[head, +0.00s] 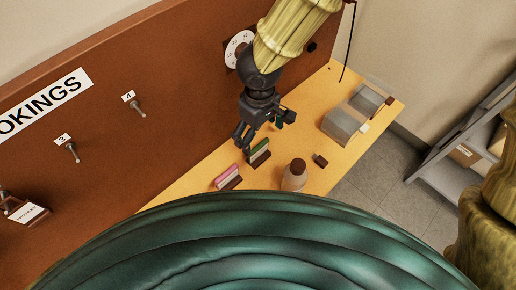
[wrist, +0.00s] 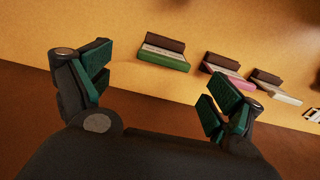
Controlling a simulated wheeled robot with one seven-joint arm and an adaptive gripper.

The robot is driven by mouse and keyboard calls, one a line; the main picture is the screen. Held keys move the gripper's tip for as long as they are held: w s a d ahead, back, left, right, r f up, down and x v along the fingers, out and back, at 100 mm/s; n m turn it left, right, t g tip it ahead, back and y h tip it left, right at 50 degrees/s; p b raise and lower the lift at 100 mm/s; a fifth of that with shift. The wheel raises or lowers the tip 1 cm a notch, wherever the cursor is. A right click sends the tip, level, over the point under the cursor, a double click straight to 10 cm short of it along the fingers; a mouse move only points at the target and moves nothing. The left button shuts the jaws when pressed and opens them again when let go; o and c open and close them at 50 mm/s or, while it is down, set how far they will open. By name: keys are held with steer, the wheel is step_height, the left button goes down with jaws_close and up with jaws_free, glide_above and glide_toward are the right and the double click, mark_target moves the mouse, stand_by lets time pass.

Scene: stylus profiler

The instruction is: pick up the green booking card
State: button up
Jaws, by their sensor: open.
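The green booking card (head: 260,146) stands in a dark brown holder on the yellow table, just right of my gripper's fingers in the head view. In the wrist view the green card (wrist: 163,60) lies ahead of my gripper, between the two fingers' directions and apart from both. My gripper (head: 247,138) points down over the table beside the card. Its fingers (wrist: 155,90) are spread wide with nothing between them. A finger partly overlaps the card's left end in the head view.
A pink card (head: 227,172) in a brown holder stands near the green one; a white card (wrist: 276,93) is beyond it. A brown-capped bottle (head: 294,175), a small brown block (head: 320,160) and grey boxes (head: 345,124) stand to the right. The brown board (head: 150,60) rises behind.

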mark_target(259, 146)
steer(key=shift+s+f, duration=0.2)
steer(key=shift+f, duration=0.9)
steer(key=shift+f+p, duration=0.35)
steer(key=shift+f, duration=1.65)
steer(key=shift+a, duration=0.1)
steer(key=shift+c, duration=0.4)
steer(key=c, duration=0.8)
